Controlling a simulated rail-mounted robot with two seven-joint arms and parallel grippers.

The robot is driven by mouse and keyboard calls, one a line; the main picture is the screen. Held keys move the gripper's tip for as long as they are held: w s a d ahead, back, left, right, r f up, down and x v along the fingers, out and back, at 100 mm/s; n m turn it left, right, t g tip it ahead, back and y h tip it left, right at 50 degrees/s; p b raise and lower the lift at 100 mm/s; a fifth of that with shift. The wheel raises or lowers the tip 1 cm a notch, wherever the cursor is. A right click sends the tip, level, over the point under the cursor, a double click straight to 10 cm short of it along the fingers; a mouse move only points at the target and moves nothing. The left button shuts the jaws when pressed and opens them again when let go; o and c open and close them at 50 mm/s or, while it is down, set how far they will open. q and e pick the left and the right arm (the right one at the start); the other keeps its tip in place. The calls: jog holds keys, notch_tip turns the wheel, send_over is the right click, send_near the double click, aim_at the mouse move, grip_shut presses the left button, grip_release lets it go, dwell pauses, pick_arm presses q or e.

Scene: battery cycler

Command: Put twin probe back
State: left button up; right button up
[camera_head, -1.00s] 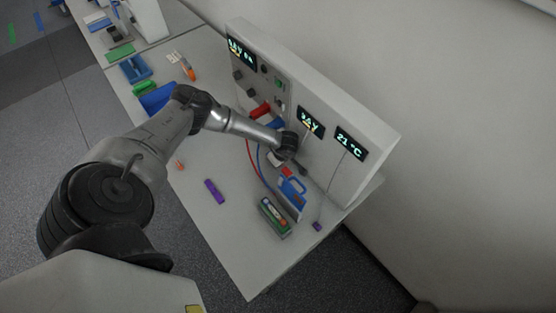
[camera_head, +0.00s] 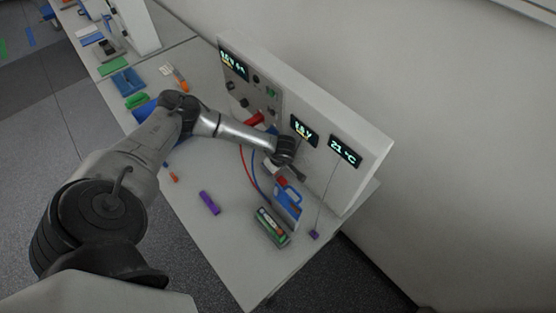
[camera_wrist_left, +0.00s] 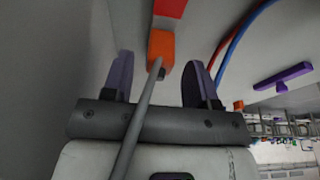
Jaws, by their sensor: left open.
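My left gripper (camera_head: 292,170) is low in front of the panel, beneath the middle voltage display. In the left wrist view its two fingers (camera_wrist_left: 160,82) stand wide apart. An orange block (camera_wrist_left: 161,46) with a red part above it lies ahead, between the fingertips; it appears to be the twin probe. A grey cable runs from the block back over the gripper body. I see no finger touching the block. In the head view the probe is mostly hidden by the gripper. My right gripper is not in view.
The panel (camera_head: 367,177) stands behind the gripper. A blue holder (camera_head: 288,199) and a green battery case (camera_head: 271,228) are close to the right. A purple stick (camera_head: 209,203) lies on the table (camera_head: 225,240). Red and blue leads curve beside the gripper. A purple probe (camera_head: 314,235) lies near the edge.

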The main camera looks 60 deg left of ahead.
aim_at(279, 177)
pick_arm(q)
jog(key=v, duration=0.8)
jog(key=shift+r+b, duration=0.15)
jog(key=shift+b, duration=0.25)
